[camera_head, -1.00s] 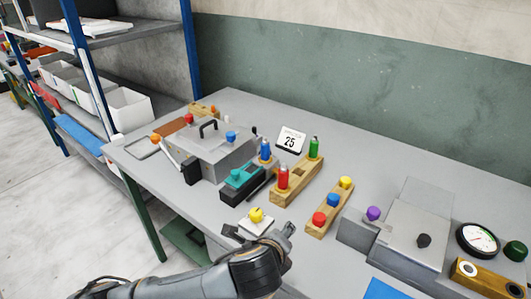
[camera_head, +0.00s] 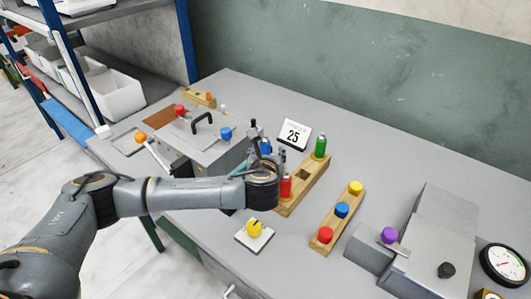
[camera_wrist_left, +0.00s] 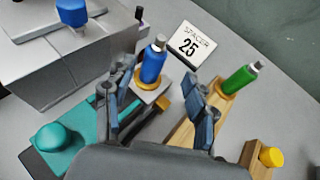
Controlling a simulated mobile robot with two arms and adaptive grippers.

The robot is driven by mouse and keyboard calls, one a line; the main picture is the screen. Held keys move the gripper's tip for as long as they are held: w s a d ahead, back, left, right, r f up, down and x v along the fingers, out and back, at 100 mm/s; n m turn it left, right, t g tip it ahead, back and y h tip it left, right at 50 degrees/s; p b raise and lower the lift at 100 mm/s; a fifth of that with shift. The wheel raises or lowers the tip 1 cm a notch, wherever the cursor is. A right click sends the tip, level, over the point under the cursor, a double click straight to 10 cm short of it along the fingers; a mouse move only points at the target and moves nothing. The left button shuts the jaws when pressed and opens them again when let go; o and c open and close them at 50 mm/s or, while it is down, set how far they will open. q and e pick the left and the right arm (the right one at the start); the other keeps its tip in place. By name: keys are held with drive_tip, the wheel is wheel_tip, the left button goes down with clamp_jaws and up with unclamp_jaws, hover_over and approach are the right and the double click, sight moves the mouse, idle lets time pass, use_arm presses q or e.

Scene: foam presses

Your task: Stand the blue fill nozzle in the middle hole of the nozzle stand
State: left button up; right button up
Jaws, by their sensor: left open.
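The blue fill nozzle (camera_head: 265,147) stands upright left of the nozzle stand; it also shows in the left wrist view (camera_wrist_left: 152,63), on a small grey block. The wooden nozzle stand (camera_head: 318,178) holds a red nozzle (camera_head: 286,186) at its near end and a green nozzle (camera_head: 320,147) at its far end. Its middle hole (camera_head: 305,174) is empty. My left gripper (camera_wrist_left: 160,88) is open, its fingers either side of the blue nozzle in the wrist view, with no visible contact. In the head view my arm partly hides the nozzle and stand. My right gripper is not in view.
A teal fixture (camera_wrist_left: 62,138) is beside the blue nozzle. A spacer card reading 25 (camera_head: 293,135) stands behind. A wooden rack of coloured knobs (camera_head: 330,224) and a grey press (camera_head: 425,235) are to the right.

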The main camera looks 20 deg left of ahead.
sight(265, 148)
use_arm(q)
drive_tip(key=x, duration=0.2)
drive_tip(key=shift+w+a+f, duration=0.15)
drive_tip(key=shift+w+a, duration=0.05)
drive_tip(key=shift+a, duration=0.05)
drive_tip(key=p+x, duration=0.1)
drive_tip(key=x, duration=0.2)
drive_tip(key=shift+a+f, duration=0.2)
drive_tip(key=shift+f, duration=0.05)
drive_tip(key=shift+w+a+f, duration=0.1)
drive_tip(key=shift+w+f, duration=0.05)
drive_tip(key=shift+w, duration=0.25)
drive_tip(key=c, duration=0.6)
clamp_jaws()
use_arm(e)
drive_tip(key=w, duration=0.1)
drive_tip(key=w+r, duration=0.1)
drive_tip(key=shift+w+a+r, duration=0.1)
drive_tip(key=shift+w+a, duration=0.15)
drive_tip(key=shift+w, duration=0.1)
